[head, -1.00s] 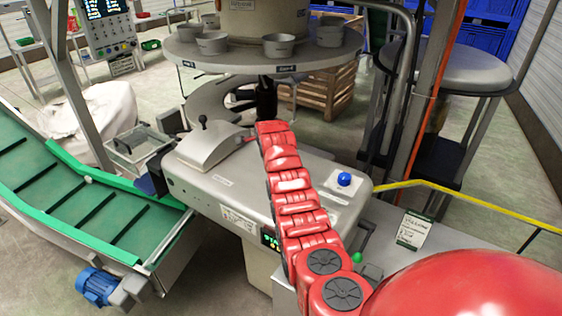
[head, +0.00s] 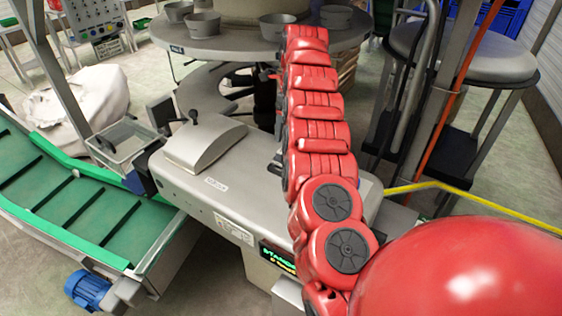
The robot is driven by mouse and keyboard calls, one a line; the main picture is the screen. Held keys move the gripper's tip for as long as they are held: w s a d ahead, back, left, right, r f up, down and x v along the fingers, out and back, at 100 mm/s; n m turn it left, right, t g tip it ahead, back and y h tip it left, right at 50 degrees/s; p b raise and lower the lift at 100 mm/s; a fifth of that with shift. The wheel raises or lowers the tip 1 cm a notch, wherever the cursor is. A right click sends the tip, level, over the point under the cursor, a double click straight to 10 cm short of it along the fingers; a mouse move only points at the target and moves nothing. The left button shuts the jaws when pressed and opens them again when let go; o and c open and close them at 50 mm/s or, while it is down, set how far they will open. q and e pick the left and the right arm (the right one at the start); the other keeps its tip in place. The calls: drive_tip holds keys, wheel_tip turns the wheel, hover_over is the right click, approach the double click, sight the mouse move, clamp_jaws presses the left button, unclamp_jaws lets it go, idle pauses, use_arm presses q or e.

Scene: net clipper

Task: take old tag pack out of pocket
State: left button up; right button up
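A red segmented arm of mine rises from the lower right, across the grey clipper machine (head: 232,172), with its far end over the round table. I see no gripper fingers at that end. My other arm is out of view. I cannot make out an old tag pack or its pocket. The machine's grey top cover (head: 205,143) and its lit display (head: 277,257) show left of the arm. The arm hides part of the machine's right side.
A round grey table (head: 215,46) with several grey cups stands behind the machine. A yellow rail (head: 475,201) and an upright post (head: 445,100) stand at right.

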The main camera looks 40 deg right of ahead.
sight(282, 151)
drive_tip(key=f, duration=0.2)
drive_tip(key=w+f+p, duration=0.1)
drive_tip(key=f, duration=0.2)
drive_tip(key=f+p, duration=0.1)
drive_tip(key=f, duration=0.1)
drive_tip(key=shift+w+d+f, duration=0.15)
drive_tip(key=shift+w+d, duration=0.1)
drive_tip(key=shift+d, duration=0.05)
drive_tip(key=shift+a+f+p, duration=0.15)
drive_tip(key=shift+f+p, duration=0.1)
drive_tip(key=shift+p, duration=0.1)
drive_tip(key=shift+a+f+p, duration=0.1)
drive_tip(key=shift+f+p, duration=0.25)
drive_tip(key=shift+p, duration=0.05)
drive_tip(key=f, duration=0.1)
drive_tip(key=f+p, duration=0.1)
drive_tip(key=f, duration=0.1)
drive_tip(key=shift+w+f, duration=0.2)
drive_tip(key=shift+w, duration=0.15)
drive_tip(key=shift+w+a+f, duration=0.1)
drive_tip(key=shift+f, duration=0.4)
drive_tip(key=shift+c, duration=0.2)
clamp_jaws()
